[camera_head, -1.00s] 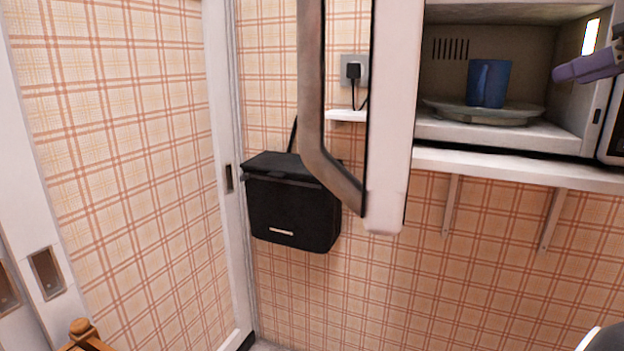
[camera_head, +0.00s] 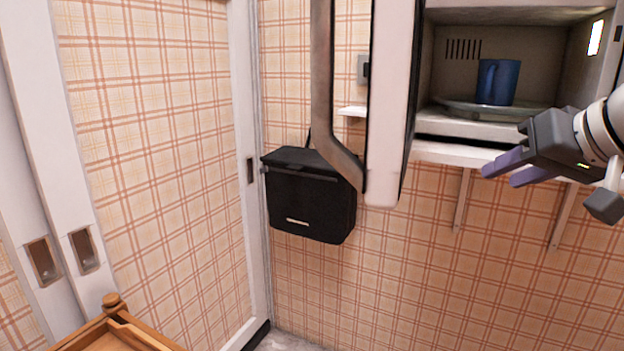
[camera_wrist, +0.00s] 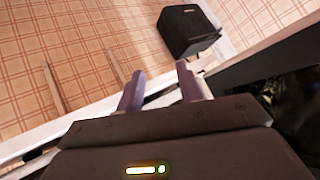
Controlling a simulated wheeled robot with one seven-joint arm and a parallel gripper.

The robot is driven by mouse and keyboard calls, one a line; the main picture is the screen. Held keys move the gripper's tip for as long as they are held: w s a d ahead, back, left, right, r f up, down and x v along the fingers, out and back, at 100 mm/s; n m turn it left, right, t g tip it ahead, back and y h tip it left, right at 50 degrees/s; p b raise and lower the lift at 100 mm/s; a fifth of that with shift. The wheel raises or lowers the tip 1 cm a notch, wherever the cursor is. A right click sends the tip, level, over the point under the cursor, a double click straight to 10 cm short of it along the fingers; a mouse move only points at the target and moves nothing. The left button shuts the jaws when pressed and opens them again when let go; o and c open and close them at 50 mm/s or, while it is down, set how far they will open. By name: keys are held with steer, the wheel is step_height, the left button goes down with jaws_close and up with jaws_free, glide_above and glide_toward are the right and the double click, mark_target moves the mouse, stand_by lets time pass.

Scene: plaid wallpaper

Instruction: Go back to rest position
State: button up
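My gripper (camera_head: 503,173) is at the right of the head view, in front of and below the open microwave (camera_head: 470,129). Its two purple fingers are apart with nothing between them, and the wrist view shows the same open fingers (camera_wrist: 160,88). A blue mug (camera_head: 497,82) stands upright on the turntable (camera_head: 455,106) inside the lit microwave, apart from my gripper. The microwave door (camera_head: 388,110) stands open toward me, with its long metal handle (camera_head: 322,90) on the left side.
A black bag or box (camera_head: 308,200) hangs on the plaid wall, also seen in the wrist view (camera_wrist: 188,31). A white bracketed shelf (camera_head: 440,152) carries the microwave. White-framed sliding doors are at left. A wooden piece of furniture (camera_head: 110,325) is at the lower left.

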steer(key=s+a+f+g+h, duration=0.1)
steer(key=s+a+f, duration=0.2)
steer(key=f, duration=0.6)
steer(key=s+a+f+n+g+h, duration=0.1)
steer(key=s+a+f+g, duration=0.1)
steer(key=a+f, duration=0.5)
steer(key=s+a+f+g, duration=0.1)
steer(key=s+a+f, duration=0.4)
steer(key=f, duration=0.8)
steer(key=shift+f+g+h, duration=0.15)
steer(key=shift+g+h, duration=0.15)
steer(key=shift+h, duration=0.1)
